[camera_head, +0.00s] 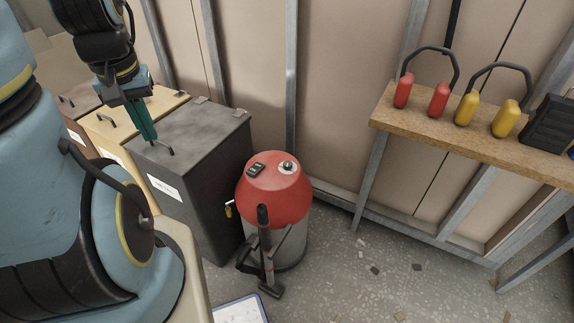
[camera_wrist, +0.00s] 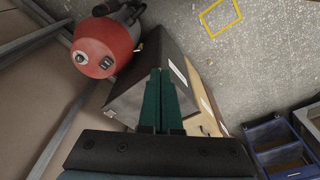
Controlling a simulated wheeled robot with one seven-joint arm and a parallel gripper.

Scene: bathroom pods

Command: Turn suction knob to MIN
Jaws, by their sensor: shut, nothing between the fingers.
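The suction knob (camera_head: 288,167) is a small dark knob on a pale round plate, on top of the red vacuum lid (camera_head: 270,197). A black switch (camera_head: 256,169) sits to its left. In the wrist view the knob (camera_wrist: 80,58) shows at the upper left on the red lid (camera_wrist: 104,38); its pointer setting is too small to read. My gripper (camera_head: 150,138) is shut and empty, with green fingers pointing down over the dark grey bin, left of the vacuum and apart from it. The fingers (camera_wrist: 159,72) also show in the wrist view.
The dark grey lidded bin (camera_head: 205,130) stands directly left of the vacuum, with a tan bin (camera_head: 125,115) beyond. The vacuum hose and floor nozzle (camera_head: 268,260) stand in front. A wooden bench (camera_head: 470,135) with red and yellow handled items is at right. Floor between is open.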

